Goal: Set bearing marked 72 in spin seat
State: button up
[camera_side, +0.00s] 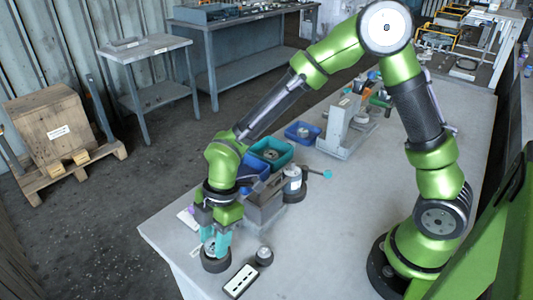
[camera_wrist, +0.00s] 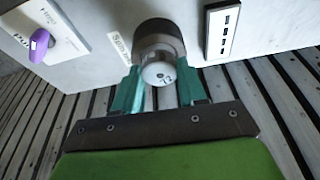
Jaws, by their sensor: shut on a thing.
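My gripper (camera_side: 215,242) points down at the near left end of the grey bench. Its teal fingers, also in the wrist view (camera_wrist: 158,92), are shut on a pale round bearing (camera_wrist: 160,74) marked 72. The bearing shows in the side view (camera_side: 209,246) as a light patch between the fingers. The dark round spin seat (camera_side: 215,264) is right below the fingertips. In the wrist view the seat (camera_wrist: 158,35) is directly beyond the bearing and overlaps it. I cannot tell whether the bearing touches the seat or is inside it.
A small dark round part with a grey top (camera_side: 264,256) stands right of the seat. A white slotted strip (camera_side: 240,281) lies near the front edge. A grey block (camera_side: 265,205), a canister (camera_side: 292,183) and bins (camera_side: 272,151) stand behind. The bench's right middle is clear.

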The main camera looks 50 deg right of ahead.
jog(key=shift+f, duration=0.4)
jog(key=o, duration=1.6)
jog(key=shift+c, duration=0.2)
jog(key=shift+r, duration=0.1)
jog(key=shift+r, duration=3.65)
jog(key=shift+d, duration=0.1)
